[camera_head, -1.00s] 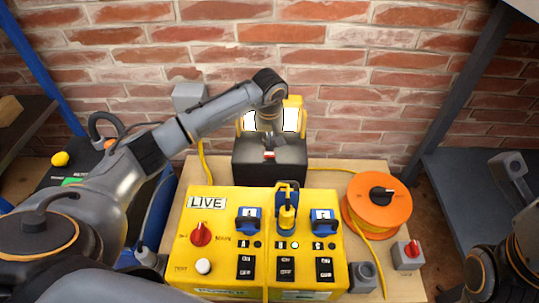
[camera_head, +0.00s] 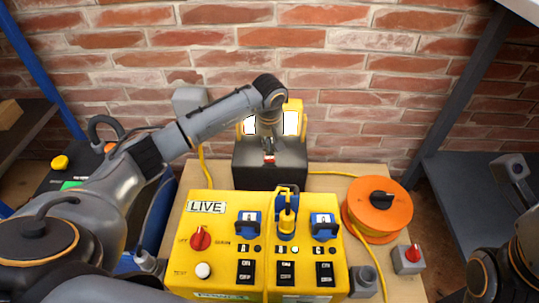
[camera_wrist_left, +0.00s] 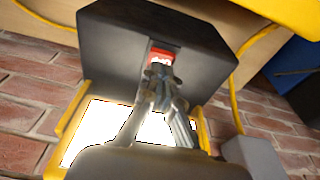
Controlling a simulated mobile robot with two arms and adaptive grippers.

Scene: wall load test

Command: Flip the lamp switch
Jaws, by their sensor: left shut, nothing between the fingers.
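The lamp has a yellow frame (camera_head: 295,106) and bright white panels (camera_head: 290,123). It stands behind a black box (camera_head: 285,160) at the brick wall; the panels also show in the left wrist view (camera_wrist_left: 85,135). A small red and white rocker switch sits in a recess of the box, and it shows clearly in the left wrist view (camera_wrist_left: 159,57). My left gripper (camera_head: 268,150) points down in front of the lamp. Its fingers are shut and empty, with the tips (camera_wrist_left: 158,74) right at the switch's edge. I cannot tell whether they touch it.
A yellow panel (camera_head: 220,225) with switches, a red knob (camera_head: 200,238) and blue-handled parts fills the bench front. An orange cable reel (camera_head: 400,210) and a grey box with a red knob (camera_head: 408,260) stand right. A yellow cable (camera_head: 330,171) runs beside the black box.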

